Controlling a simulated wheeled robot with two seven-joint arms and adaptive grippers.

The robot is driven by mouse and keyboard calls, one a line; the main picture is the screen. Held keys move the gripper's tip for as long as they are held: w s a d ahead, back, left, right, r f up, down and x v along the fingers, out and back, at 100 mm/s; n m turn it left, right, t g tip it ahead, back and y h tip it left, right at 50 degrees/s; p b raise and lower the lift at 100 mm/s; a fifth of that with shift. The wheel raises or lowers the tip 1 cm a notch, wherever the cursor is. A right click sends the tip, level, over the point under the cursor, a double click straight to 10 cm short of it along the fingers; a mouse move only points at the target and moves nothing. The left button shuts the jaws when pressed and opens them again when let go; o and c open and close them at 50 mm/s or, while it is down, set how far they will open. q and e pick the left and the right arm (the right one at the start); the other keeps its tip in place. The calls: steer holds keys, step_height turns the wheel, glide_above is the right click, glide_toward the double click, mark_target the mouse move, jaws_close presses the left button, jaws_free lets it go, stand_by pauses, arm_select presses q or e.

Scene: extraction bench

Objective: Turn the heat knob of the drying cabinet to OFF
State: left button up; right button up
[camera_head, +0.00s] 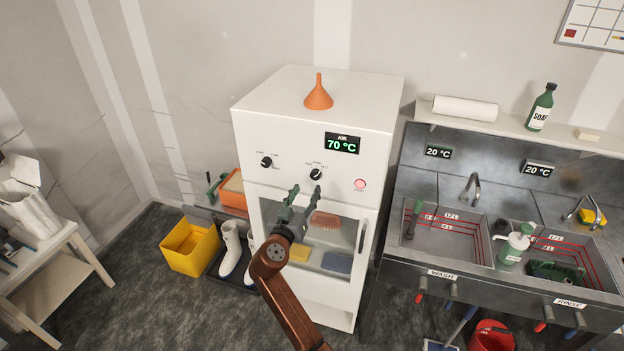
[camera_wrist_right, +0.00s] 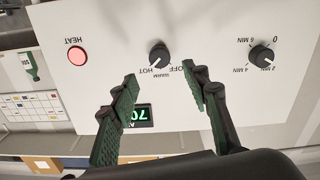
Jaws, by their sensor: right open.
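The white drying cabinet (camera_head: 262,130) stands at the centre of the head view. Its black heat knob (camera_head: 316,174) is right of centre on the panel. In the wrist view, which is upside down, the knob (camera_wrist_right: 159,55) has the labels OFF, WARM and HOT, and its white pointer appears turned toward HOT. My right gripper (camera_head: 305,192) is open and empty, with fingertips just below the knob in the head view. In the wrist view its fingers (camera_wrist_right: 159,74) lie on either side of the knob's line, apparently short of it. My left gripper is not in view.
A timer knob (camera_head: 267,162) sits left on the panel. A red HEAT lamp (camera_head: 360,184) glows at right, and the display (camera_head: 342,144) reads 70 °C. An orange funnel (camera_head: 318,95) stands on top. The steel sink (camera_head: 450,225) stands to the right.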

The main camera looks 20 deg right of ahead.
mark_target(314, 176)
steer(key=p+x, duration=0.1)
steer(key=x, duration=0.5)
steer(key=shift+d, duration=0.1)
steer(key=shift+w+d+f, duration=0.1)
steer(key=shift+w+d, duration=0.15)
steer(key=shift+w, duration=0.1)
steer(key=shift+c, duration=0.2)
steer(key=c, duration=1.1)
